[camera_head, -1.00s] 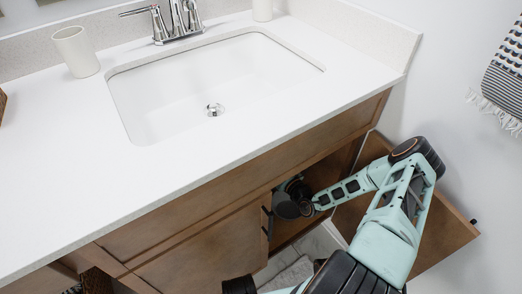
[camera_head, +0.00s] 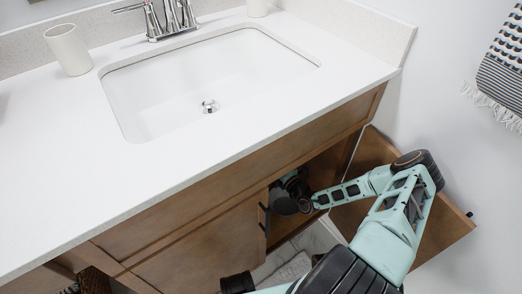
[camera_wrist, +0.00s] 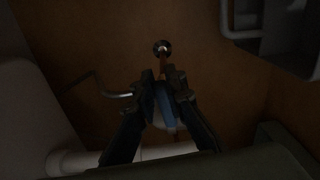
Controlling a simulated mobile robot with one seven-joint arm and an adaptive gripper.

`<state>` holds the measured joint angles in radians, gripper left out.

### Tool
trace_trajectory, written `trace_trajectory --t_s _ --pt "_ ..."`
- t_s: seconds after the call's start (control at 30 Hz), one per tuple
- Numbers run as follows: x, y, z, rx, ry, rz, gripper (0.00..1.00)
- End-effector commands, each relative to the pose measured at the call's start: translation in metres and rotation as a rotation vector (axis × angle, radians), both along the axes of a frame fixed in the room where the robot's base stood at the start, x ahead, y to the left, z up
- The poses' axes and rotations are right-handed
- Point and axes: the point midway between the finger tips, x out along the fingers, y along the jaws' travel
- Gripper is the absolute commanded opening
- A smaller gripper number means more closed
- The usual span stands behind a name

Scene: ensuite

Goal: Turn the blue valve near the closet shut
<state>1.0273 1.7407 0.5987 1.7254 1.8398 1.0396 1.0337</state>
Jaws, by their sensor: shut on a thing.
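My gripper (camera_wrist: 161,86) is inside the open cabinet under the sink, with its two dark fingers closed on the blue valve (camera_wrist: 165,104). Only a dim blue part of the valve shows between the fingers; the rest is hidden, so its turn angle cannot be told. A round metal fitting (camera_wrist: 162,47) on a short copper-coloured stub shows just beyond the fingertips, at the brown back panel. In the head view my arm reaches through the open cabinet door, and the valve is hidden there.
The open cabinet door (camera_head: 443,226) stands at the right, close to my arm. The closed door (camera_head: 205,250) is at the left. Inside, a white pipe (camera_wrist: 70,160) runs low and a thin bent metal line (camera_wrist: 105,90) lies left of my gripper.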

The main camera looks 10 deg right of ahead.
Motion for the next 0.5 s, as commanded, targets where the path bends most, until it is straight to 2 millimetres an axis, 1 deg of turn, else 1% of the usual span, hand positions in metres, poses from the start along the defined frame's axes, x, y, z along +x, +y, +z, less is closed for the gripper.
trace_trajectory --t_s 0.2,0.5 --pt "-0.0014 0.0000 -0.0041 0.072 0.033 0.001 0.00" --pt "-0.0015 0.0003 -0.0047 0.101 0.045 0.002 0.00"
